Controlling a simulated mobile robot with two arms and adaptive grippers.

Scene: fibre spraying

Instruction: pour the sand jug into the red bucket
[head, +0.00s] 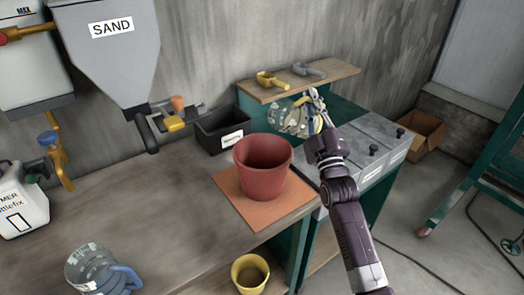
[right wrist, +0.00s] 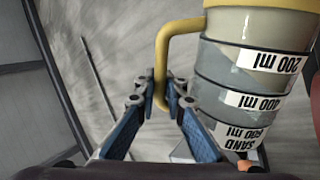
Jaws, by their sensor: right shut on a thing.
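The sand jug (head: 287,117) is clear with a yellow rim and handle, and its label with SAND and ml marks shows in the right wrist view (right wrist: 240,85). My right gripper (head: 317,98) is shut on the jug's yellow handle (right wrist: 163,70). It holds the jug beyond and slightly right of the red bucket (head: 262,183). The jug looks tilted in the head view; its mouth and fill level cannot be made out. The red bucket stands upright on an orange mat (head: 291,206) on the bench, its inside looking dark. My left gripper is not in view.
A black bin (head: 221,130) stands behind the bucket. A shelf (head: 335,77) with scoops is at the back, and grey lidded boxes (head: 365,150) are to the right. A blue-handled jug (head: 100,270) and yellow bucket (head: 250,272) are in front. The SAND hopper (head: 110,55) hangs left.

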